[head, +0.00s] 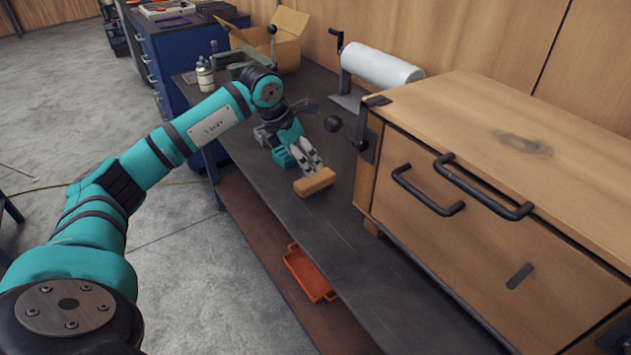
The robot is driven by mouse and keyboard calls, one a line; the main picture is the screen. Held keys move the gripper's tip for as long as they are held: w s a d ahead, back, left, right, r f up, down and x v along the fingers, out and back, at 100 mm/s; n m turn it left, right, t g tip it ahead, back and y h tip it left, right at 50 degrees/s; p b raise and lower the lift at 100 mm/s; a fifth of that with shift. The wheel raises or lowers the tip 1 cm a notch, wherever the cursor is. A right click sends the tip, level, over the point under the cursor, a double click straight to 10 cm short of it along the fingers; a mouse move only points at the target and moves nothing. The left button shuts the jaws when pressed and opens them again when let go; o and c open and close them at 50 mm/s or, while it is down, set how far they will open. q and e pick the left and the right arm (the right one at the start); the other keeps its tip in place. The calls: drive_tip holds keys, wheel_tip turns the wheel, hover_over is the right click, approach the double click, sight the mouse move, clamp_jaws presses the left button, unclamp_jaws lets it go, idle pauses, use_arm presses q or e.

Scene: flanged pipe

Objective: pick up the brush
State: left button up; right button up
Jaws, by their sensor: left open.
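The brush (314,182) appears as a small tan, wood-coloured block on the dark bench top, near its front edge. Its bristles cannot be made out. My left gripper (307,168) reaches down to it from behind, with its fingertips right at the brush. The gripper is open. Whether the fingers touch the brush cannot be told at this size. My right gripper is not in view.
A wooden chest (440,160) with black handles stands right of the brush. Behind are a white roll (382,68), a cardboard box (285,38) and a bottle (205,76). An orange tray (309,274) lies on the lower shelf. The bench front is clear.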

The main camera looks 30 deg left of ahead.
sight(315, 178)
use_arm(q)
drive_tip(key=x, duration=0.3)
drive_tip(key=shift+w, duration=0.15)
drive_tip(key=shift+w+d+f, duration=0.1)
drive_tip(key=shift+w+f, duration=0.05)
drive_tip(key=shift+f, duration=0.4)
drive_tip(key=shift+w+d+f+p, duration=0.15)
drive_tip(key=shift+f+p, duration=0.1)
drive_tip(key=shift+p, duration=0.15)
drive_tip(key=x, duration=0.1)
drive_tip(key=p+x, duration=0.1)
drive_tip(key=x, duration=0.1)
drive_tip(key=shift+w+d+f, duration=0.1)
drive_tip(key=shift+d+f, duration=0.2)
drive_tip(key=shift+w+f, duration=0.15)
drive_tip(key=shift+f, duration=0.3)
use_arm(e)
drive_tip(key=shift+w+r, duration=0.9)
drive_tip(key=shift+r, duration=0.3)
use_arm(q)
drive_tip(key=shift+f, duration=0.2)
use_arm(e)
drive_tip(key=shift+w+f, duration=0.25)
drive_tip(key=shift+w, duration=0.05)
use_arm(q)
drive_tip(key=c, duration=1.3)
